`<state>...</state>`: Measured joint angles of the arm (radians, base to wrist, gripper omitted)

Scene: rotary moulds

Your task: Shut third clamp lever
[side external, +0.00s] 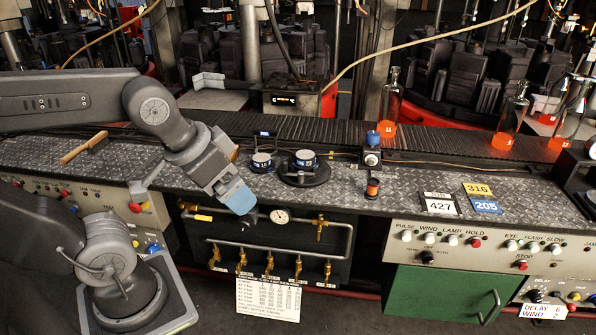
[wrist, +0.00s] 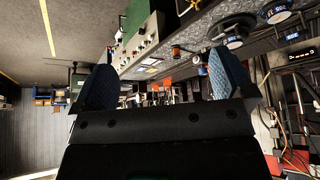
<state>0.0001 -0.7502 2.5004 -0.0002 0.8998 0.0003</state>
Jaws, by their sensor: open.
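My gripper (side external: 238,195) is in front of the bench edge in the side view, its blue finger pointing down to the right, near the pipework. In the wrist view my gripper (wrist: 163,82) has its two blue fingers wide apart with nothing between them. No part is plainly recognisable as a clamp lever. Below the bench, several brass valves hang in a row from a grey pipe; the third from the left (side external: 269,265) hangs apart from my gripper. Whether these valves are the levers, and whether any is open or shut, I cannot tell.
A pressure gauge (side external: 280,216) sits right of my gripper. On the bench stand two round dial-topped pieces, one on a black disc (side external: 305,176), and a small reel (side external: 373,188). A brush (side external: 84,147) lies at left. A green panel (side external: 440,292) is at lower right.

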